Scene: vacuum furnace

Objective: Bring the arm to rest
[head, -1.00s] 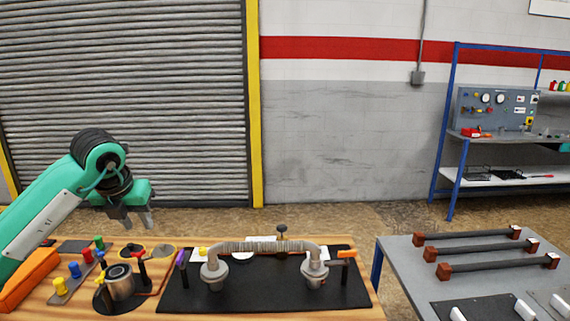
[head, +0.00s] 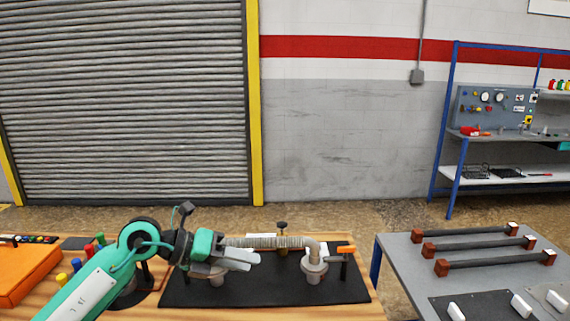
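My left arm comes in from the lower left in the head view. Its gripper (head: 240,259) is over the left part of the black mat (head: 350,290), in front of the left flange of the ribbed hose (head: 262,241). The fingers point right and look close together; I cannot tell whether a gap is between them. I see nothing held in them. The hose spans two grey flanges; the right flange (head: 314,265) is clear to see, and the left one is partly hidden by the gripper. My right gripper is not in view.
An orange block (head: 25,272) and coloured pegs (head: 77,264) are on the wooden bench at left. A grey table (head: 400,250) at right holds several dark bars with red-brown ends (head: 480,239). A blue-framed shelf (head: 452,150) stands behind. The space above the bench's right part is clear.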

